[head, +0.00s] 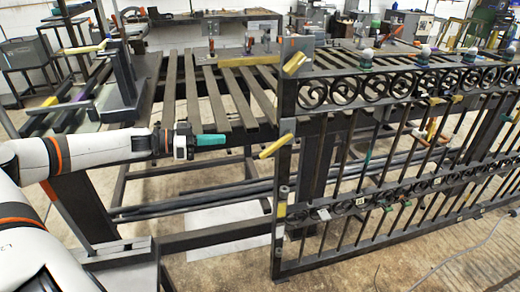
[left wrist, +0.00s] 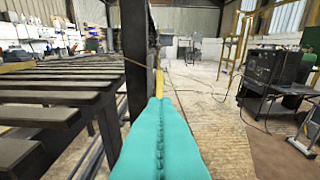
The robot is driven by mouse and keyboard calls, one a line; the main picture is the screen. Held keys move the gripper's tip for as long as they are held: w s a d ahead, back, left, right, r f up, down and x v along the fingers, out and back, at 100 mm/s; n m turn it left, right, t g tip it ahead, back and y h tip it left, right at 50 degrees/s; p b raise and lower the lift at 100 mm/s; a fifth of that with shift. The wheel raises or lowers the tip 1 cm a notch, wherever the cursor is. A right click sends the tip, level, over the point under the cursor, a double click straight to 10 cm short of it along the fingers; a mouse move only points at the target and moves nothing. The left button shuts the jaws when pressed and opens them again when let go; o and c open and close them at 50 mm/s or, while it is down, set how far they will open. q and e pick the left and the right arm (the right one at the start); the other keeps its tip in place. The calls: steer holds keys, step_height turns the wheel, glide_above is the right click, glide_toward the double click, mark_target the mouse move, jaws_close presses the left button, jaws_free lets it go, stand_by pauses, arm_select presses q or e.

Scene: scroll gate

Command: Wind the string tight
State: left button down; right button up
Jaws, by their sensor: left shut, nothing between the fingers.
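My left gripper (head: 224,139) has teal fingers, pressed together and empty. It points right toward the near upright of the dark scroll gate (head: 283,170). A short yellow bar (head: 276,146) sticks out from that upright, a gap away from the fingertips. In the left wrist view the shut fingers (left wrist: 159,103) point at a yellow piece (left wrist: 159,82) straight ahead, beside the dark gate frame (left wrist: 136,60). A thin brown line, possibly the string (left wrist: 138,64), runs near it. How it is wound cannot be told. My right gripper is not in view.
A slatted metal bench (head: 215,95) stands behind, with red clamps on it. Another yellow bar (head: 294,64) is at the gate's top corner. Pipes (head: 200,200) lie low under the bench. Open space lies between my left gripper and the gate.

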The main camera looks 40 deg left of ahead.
arm_select(q)
steer(key=p, duration=0.1)
glide_toward(271, 147)
step_height(271, 147, up, 3)
steer(key=w+d, duration=0.2)
steer(key=w, duration=0.1)
steer(key=f, duration=0.1)
steer(key=w+d+f, duration=0.1)
steer(key=shift+d+f, duration=0.15)
steer(key=shift+f, duration=0.1)
steer(key=shift+w+d+f, duration=0.2)
steer(key=shift+w+f, duration=0.1)
steer(key=shift+f, duration=0.25)
